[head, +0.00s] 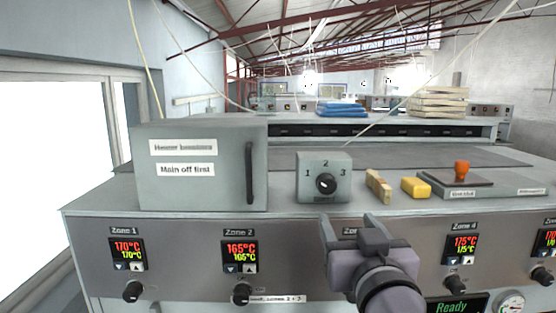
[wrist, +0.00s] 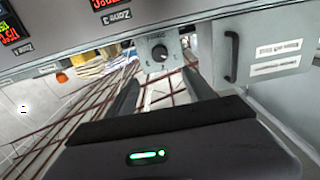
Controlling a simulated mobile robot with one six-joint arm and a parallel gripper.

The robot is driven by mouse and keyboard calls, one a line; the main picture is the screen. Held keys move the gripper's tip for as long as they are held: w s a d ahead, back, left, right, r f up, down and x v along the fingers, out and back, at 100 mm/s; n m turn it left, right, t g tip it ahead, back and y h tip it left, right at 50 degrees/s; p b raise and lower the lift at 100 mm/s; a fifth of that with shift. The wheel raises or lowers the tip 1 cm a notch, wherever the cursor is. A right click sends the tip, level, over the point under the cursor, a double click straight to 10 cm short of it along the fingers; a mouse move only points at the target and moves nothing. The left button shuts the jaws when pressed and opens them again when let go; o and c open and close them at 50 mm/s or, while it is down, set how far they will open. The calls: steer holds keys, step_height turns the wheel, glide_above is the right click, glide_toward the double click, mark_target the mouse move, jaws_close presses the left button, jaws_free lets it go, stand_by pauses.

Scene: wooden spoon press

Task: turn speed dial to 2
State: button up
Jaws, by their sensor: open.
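The speed dial is a black round knob (head: 326,184) on a small grey box (head: 340,163) on top of the press. The numbers 1, 2 and 3 run left, top and right around the knob. A small pale mark shows on the knob, but I cannot tell which number it points to. My gripper (head: 348,222) is open and empty, in front of the press and below the dial box in the head view. In the wrist view the picture is turned over; the knob (wrist: 160,53) shows beyond and between the fingertips (wrist: 161,84), apart from them.
A large grey box (head: 205,190) with a black handle stands left of the dial. A wooden block (head: 378,186), a yellow block (head: 416,187) and an orange-handled stamp (head: 461,170) on a pad lie to its right. Zone displays and knobs line the front panel.

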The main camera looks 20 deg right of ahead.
mark_target(328, 188)
steer(key=p+x, duration=0.1)
steer(key=x, duration=0.5)
steer(key=p+x, duration=0.2)
steer(key=x, duration=0.3)
steer(key=p+x, duration=0.1)
steer(key=x, duration=0.5)
steer(key=shift+w+d+f, duration=0.1)
steer(key=shift+w+f, duration=0.2)
steer(key=shift+s, duration=0.1)
jaws_close()
